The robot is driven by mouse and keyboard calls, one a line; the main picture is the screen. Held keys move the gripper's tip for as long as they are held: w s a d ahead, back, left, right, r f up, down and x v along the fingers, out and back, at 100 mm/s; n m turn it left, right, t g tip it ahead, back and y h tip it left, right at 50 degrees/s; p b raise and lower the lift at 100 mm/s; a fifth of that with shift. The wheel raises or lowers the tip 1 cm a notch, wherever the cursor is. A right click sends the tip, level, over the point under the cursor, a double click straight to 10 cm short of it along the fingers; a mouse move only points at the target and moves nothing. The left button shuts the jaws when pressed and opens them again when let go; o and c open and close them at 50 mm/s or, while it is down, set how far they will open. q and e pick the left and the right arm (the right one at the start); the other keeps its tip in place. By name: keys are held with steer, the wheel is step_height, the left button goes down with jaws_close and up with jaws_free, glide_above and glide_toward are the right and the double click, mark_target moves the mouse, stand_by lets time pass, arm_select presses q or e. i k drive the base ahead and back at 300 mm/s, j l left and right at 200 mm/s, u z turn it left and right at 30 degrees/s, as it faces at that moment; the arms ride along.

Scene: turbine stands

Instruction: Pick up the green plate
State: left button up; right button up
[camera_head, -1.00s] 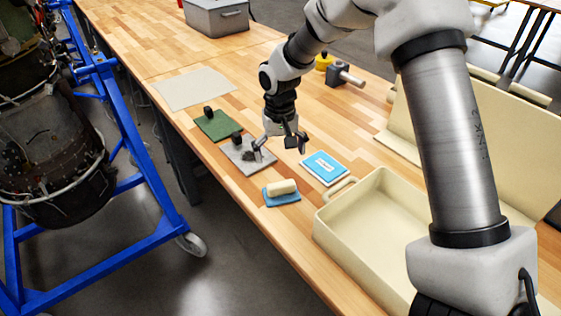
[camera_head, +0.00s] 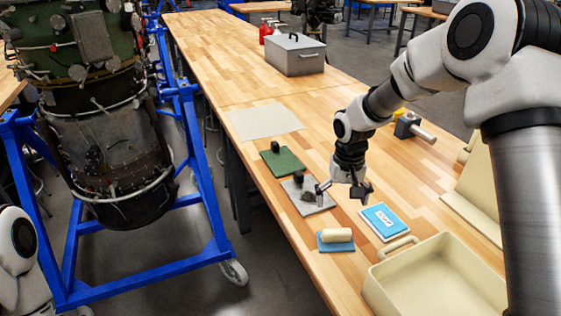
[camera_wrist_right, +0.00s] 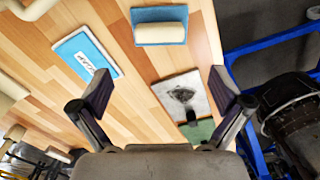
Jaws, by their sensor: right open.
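The green plate (camera_head: 276,164) lies flat on the wooden table, with a black knob (camera_head: 275,146) standing on it. In the right wrist view, only part of the green plate (camera_wrist_right: 204,129) shows at the lower right, partly hidden by my gripper. My right gripper (camera_head: 343,191) is open and empty above the table, by the near-right side of the grey plate and apart from the green plate. My left gripper is out of view.
A grey plate (camera_head: 318,207) with a dark smudge lies beside the green one. A blue block with a cream handle (camera_head: 337,235), a blue-white booklet (camera_head: 385,221) and a cream tray (camera_head: 400,243) are nearer. A beige mat (camera_head: 265,121) lies beyond. A turbine on a blue stand (camera_head: 205,180) stands left.

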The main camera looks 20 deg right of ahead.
mark_target(280, 160)
steer(key=i+j, duration=0.1)
steer(key=i, duration=0.3)
steer(key=i+j, duration=0.15)
steer(key=i, duration=0.3)
steer(key=i+j, duration=0.1)
steer(key=i, duration=0.3)
